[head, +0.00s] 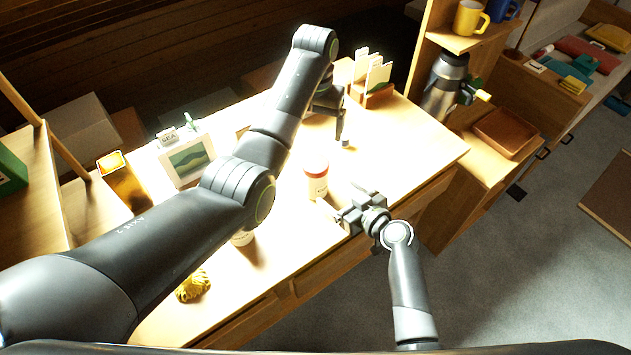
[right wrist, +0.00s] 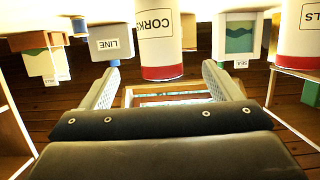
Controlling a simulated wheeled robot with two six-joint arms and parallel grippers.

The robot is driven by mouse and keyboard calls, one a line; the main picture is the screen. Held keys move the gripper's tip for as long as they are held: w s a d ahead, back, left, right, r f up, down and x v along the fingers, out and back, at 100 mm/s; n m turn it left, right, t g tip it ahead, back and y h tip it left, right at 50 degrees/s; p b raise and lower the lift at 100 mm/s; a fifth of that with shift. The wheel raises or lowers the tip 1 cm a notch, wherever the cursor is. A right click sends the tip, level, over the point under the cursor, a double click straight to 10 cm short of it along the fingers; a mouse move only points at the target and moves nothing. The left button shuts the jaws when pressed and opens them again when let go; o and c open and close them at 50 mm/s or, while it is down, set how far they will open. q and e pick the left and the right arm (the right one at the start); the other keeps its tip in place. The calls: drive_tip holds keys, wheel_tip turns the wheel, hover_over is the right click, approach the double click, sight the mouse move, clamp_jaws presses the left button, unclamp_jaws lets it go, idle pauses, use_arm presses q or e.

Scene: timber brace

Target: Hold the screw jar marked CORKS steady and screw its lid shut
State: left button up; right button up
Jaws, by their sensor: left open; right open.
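The CORKS jar (right wrist: 155,25) shows upside down in the right wrist view, white with a red band near its pale top end. I take the white and red jar (head: 317,180) on the desk in the head view to be the same one. I cannot tell how its lid sits. My right gripper (head: 347,204) is open, low at the desk's front edge beside the jar; its fingers (right wrist: 160,78) point toward the jar without visibly gripping it. My left gripper (head: 340,122) is open, above the desk behind the jar, pointing down and apart from it.
Another jar with a red band (right wrist: 299,40) stands to one side, partly cut off. A framed picture (head: 188,160), a card rack (head: 372,82) and a yellow crumpled thing (head: 193,285) are on the desk. A steel flask (head: 443,85) stands on the right.

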drive_tip(key=b+v, duration=0.1)
drive_tip(key=v, duration=0.6)
drive_tip(key=shift+s+d, duration=0.2)
drive_tip(key=shift+s, duration=0.1)
drive_tip(key=shift+r, duration=0.15)
